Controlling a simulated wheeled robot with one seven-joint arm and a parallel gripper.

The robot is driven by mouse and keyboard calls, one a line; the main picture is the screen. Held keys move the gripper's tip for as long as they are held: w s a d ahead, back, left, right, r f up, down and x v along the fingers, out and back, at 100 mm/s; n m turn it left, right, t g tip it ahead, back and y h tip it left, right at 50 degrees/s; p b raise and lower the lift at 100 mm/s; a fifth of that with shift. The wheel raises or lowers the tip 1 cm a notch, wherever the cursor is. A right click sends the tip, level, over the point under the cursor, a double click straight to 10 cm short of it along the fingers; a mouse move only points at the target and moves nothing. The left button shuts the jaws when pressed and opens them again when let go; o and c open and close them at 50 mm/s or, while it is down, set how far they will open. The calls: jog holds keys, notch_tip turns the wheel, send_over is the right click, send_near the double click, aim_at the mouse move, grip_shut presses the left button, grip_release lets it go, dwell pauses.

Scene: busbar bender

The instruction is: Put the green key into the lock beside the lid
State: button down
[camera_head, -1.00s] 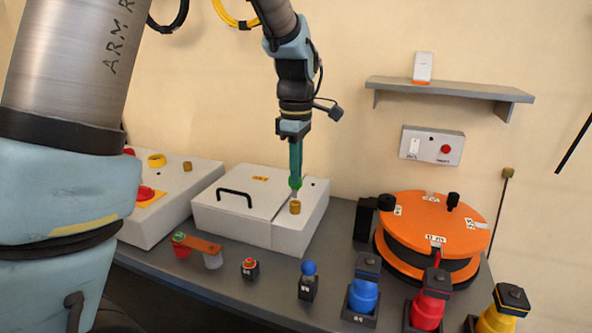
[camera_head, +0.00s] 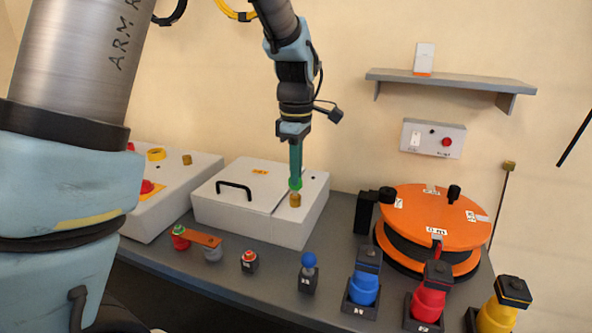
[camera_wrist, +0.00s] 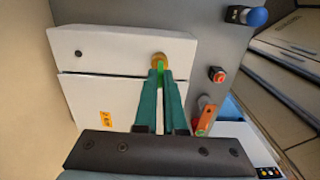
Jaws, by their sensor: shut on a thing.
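My gripper (camera_head: 296,176) points straight down over the white box, with its fingers closed on the green key (camera_head: 295,184). The brass lock (camera_head: 295,201) is a short cylinder on the box's right-hand top panel, beside the lid (camera_head: 227,205) with its black handle. The key's green head sits directly above the lock, very close to it; no shank shows between them. In the wrist view the green key (camera_wrist: 160,75) lies between the fingertips, right at the brass lock (camera_wrist: 158,60). The fingers and key head hide how deep the key sits.
An orange round drum (camera_head: 436,212) stands to the right. Blue, red and yellow knobbed posts line the table's front edge (camera_head: 250,287). A white console (camera_head: 170,190) stands to the left. A shelf (camera_head: 450,80) and switch box (camera_head: 433,138) are on the wall.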

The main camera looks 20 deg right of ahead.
jog(key=shift+f, duration=0.65)
jog(key=c, duration=0.9)
grip_release()
jog(key=shift+r, duration=0.1)
notch_tip(320, 180, up, 11)
jog(key=shift+f+b, duration=0.15)
jog(key=shift+b, duration=0.85)
jog(key=w+a+f+m, duration=0.2)
jog(key=a+f, duration=0.2)
jog(key=a, duration=0.3)
jog(key=w+a+f+m, duration=0.1)
jog(key=a+f+m, duration=0.15)
jog(key=a, duration=0.45)
jog(key=s+a+f+m, duration=0.2)
jog(key=a+f, duration=0.1)
jog(key=a, duration=0.2)
jog(key=s+a+f+m+t, duration=0.1)
jog(key=s+a+f+m, duration=0.1)
jog(key=a, duration=0.4)
jog(key=s+a+f+m, duration=0.2)
jog(key=s+a+f, duration=0.1)
jog(key=a+f, duration=0.1)
jog(key=shift+a+t, duration=0.4)
jog(key=shift+a, duration=0.3)
